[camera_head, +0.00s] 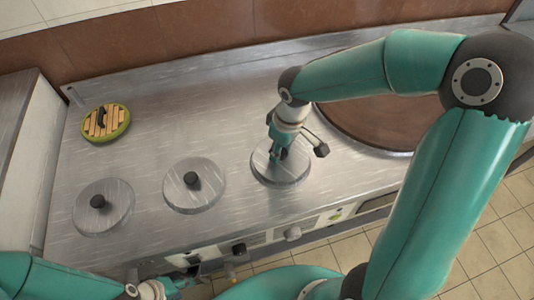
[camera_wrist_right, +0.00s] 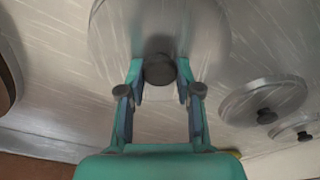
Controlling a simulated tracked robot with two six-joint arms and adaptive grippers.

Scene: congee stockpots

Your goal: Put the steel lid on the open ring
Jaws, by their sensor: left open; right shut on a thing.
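A round steel lid (camera_head: 265,171) with a dark knob is at my right gripper (camera_head: 282,153), right of two similar lids on the steel counter. In the right wrist view the lid (camera_wrist_right: 112,32) is seen from above, and its dark knob (camera_wrist_right: 160,70) sits between the fingers of my right gripper (camera_wrist_right: 161,82), which is shut on it. I cannot tell whether the lid rests on the counter or hangs just above it. No open ring is clearly visible; anything under the lid is hidden. My left gripper (camera_head: 178,288) is open at the counter's front, low in the head view.
Two other knobbed lids, a middle lid (camera_head: 207,193) and a left lid (camera_head: 116,213), lie on the counter (camera_head: 190,110). A green-rimmed slatted round thing (camera_head: 103,123) is at the back left. A large brown round surface (camera_head: 385,120) is at right, partly behind my right arm.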

